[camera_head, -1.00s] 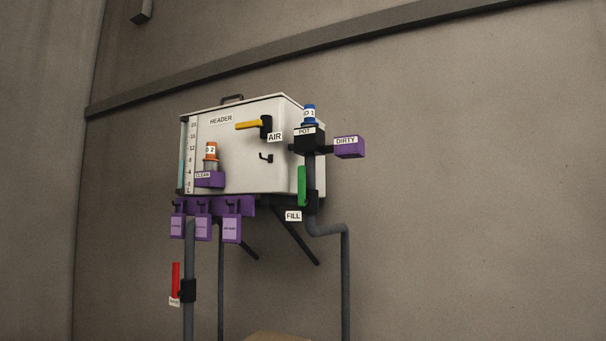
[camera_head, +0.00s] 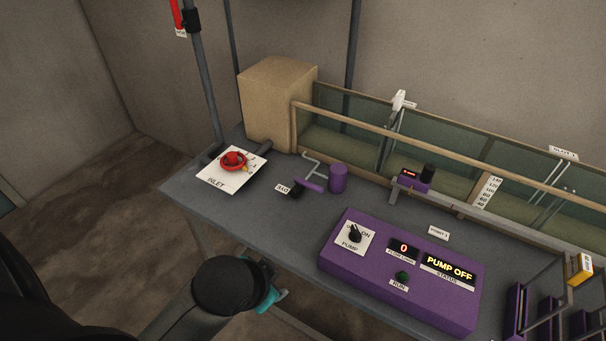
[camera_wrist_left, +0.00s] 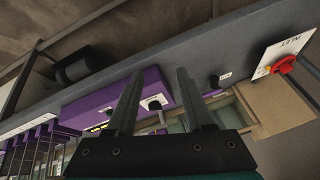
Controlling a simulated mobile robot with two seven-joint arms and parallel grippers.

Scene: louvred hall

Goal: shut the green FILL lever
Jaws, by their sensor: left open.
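The green FILL lever is out of view now; a second ago it stood upright on the pipe at the header tank's right. In the head view my left gripper (camera_head: 270,292) is mostly hidden behind my dark wrist, low in front of the bench. In the left wrist view my left gripper (camera_wrist_left: 158,95) shows two dark fingers spread apart with nothing between them. My right gripper is not in view.
The bench (camera_head: 215,210) carries a red INLET handwheel (camera_head: 233,160), a purple pump box (camera_head: 400,270) reading PUMP OFF, a purple cylinder (camera_head: 338,178) and a tan block (camera_head: 275,100). A glass-sided channel (camera_head: 450,145) runs along the back. A red lever (camera_head: 177,14) shows at top left.

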